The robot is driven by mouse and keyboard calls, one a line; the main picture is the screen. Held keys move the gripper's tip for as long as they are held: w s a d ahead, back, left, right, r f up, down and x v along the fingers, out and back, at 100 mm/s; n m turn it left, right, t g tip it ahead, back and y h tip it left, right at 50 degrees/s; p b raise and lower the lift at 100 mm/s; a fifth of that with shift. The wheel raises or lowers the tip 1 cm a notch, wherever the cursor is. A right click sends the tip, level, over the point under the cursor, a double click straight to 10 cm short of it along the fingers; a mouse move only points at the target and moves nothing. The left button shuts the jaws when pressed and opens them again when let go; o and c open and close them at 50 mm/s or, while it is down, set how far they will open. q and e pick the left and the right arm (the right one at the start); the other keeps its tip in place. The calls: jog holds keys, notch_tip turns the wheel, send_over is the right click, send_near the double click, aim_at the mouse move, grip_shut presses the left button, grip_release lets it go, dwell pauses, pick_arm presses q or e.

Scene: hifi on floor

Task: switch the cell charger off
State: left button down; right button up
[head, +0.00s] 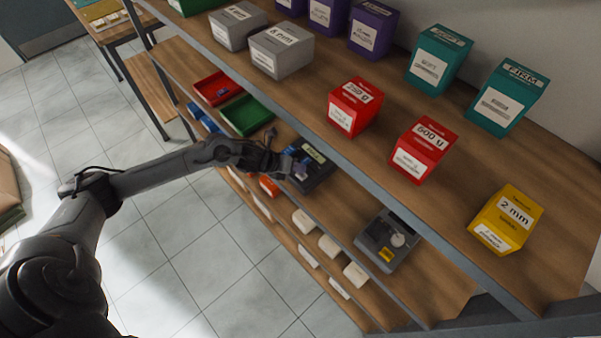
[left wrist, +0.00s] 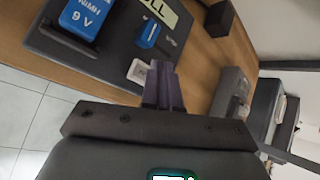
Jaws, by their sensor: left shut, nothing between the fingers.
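The cell charger (head: 318,174) is a dark box with a pale display (head: 313,153) on the middle shelf. In the left wrist view its dark top (left wrist: 118,38) holds a blue 9 V NiMH cell (left wrist: 85,17). A small blue part (left wrist: 148,34), perhaps the switch, sits near the pale display (left wrist: 160,10). A whitish square (left wrist: 139,72) lies nearer the fingers. My left gripper (head: 284,166) is at the charger's front left; its fingertips (left wrist: 162,76) are together and empty, close to the charger's edge. I cannot tell whether they touch it. My right gripper is out of view.
The upper shelf (head: 300,110) with red boxes (head: 355,106) overhangs behind the charger. Red (head: 216,88) and green (head: 245,114) trays stand left of it. A grey device (head: 388,240) stands to the right, with bare shelf between. White boxes (head: 303,222) sit lower down.

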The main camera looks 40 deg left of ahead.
aim_at(297, 175)
pick_arm(q)
jog(key=shift+f, duration=0.15)
dwell(0.3)
jog(key=shift+f+b, duration=0.35)
jog(key=shift+b, duration=0.15)
jog(key=shift+r, duration=0.1)
jog(key=shift+r+p, duration=0.3)
jog(key=shift+r, duration=0.1)
jog(key=shift+r+p, duration=0.55)
jog(key=shift+r, duration=0.2)
jog(key=shift+r+p, duration=1.55)
jog(key=shift+r, duration=0.7)
